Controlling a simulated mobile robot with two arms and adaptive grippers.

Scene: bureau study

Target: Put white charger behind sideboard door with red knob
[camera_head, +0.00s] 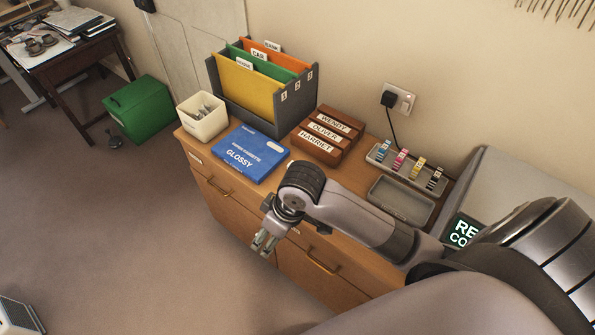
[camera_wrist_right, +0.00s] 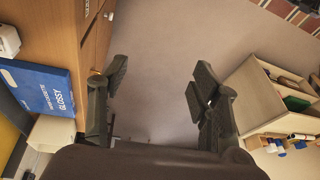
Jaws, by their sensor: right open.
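The wooden sideboard (camera_head: 250,225) stands against the wall, with brass handles (camera_head: 321,262) on its front. I cannot make out a red knob. A small white block, perhaps the white charger (camera_wrist_right: 8,40), lies on the sideboard top beside the blue box in the right wrist view. In the head view my right arm mostly hides that spot. My right gripper (camera_head: 264,243) is open and empty, pointing down in front of the sideboard front; its fingers (camera_wrist_right: 160,95) are apart in the wrist view. My left gripper is not in view.
On the sideboard are a blue box (camera_head: 251,152), white bin (camera_head: 203,117), file holder (camera_head: 262,85), name blocks (camera_head: 327,135), a cartridge rack (camera_head: 404,168) and grey tray (camera_head: 400,199). A green box (camera_head: 140,108) is on the floor.

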